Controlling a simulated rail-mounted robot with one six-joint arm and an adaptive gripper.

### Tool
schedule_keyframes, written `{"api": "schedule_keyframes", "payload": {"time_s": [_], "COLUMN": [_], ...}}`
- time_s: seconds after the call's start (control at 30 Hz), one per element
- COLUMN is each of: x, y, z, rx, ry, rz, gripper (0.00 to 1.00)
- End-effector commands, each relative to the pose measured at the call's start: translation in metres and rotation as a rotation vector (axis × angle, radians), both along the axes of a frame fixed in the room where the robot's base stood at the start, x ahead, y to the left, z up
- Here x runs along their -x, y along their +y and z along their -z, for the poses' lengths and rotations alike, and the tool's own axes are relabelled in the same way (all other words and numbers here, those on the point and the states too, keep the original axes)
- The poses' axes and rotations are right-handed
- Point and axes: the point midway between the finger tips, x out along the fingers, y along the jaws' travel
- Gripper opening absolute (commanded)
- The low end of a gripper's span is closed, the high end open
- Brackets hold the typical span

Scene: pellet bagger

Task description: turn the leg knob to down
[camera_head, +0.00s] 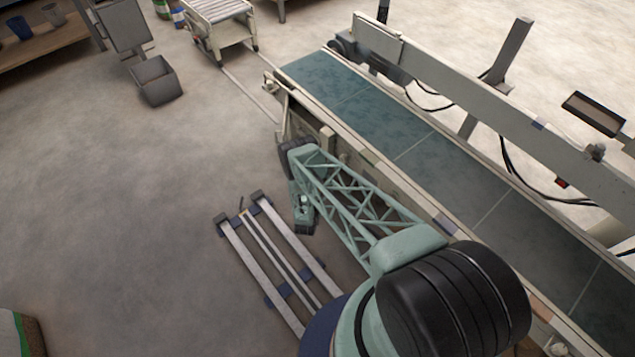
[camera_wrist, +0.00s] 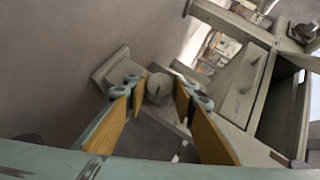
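In the wrist view a round grey knob (camera_wrist: 158,88) with a small dark mark on its face sits between the fingers of my gripper (camera_wrist: 157,92). The fingers have orange-yellow inner pads and stand apart, one on each side of the knob. I cannot tell whether either fingertip touches it. A grey leg foot or plate (camera_wrist: 108,72) lies behind and to the left of the knob. In the head view my arm hangs beside the conveyor frame, and the gripper and knob cannot be made out there.
The conveyor (camera_head: 455,160) with a green belt runs diagonally on the right. Its pale frame and brackets (camera_wrist: 238,85) stand close to the right of my fingers. Metal floor rails (camera_head: 262,255) lie below my arm. A grey bin (camera_head: 156,82) and open floor are to the left.

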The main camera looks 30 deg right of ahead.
Motion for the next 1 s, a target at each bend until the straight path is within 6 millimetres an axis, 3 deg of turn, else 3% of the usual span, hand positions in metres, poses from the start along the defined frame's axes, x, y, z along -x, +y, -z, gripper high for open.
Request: {"api": "schedule_keyframes", "payload": {"time_s": [0.13, 0.57, 1.0], "x": [0.0001, -0.001, -0.003], "y": [0.0001, 0.0005, 0.0001], "z": [0.0, -0.001, -0.0026], "rx": [0.0, 0.009, 0.051], "ry": [0.0, 0.044, 0.259], "rz": [0.0, -0.001, 0.0], "gripper": [0.12, 0.12, 0.12]}}
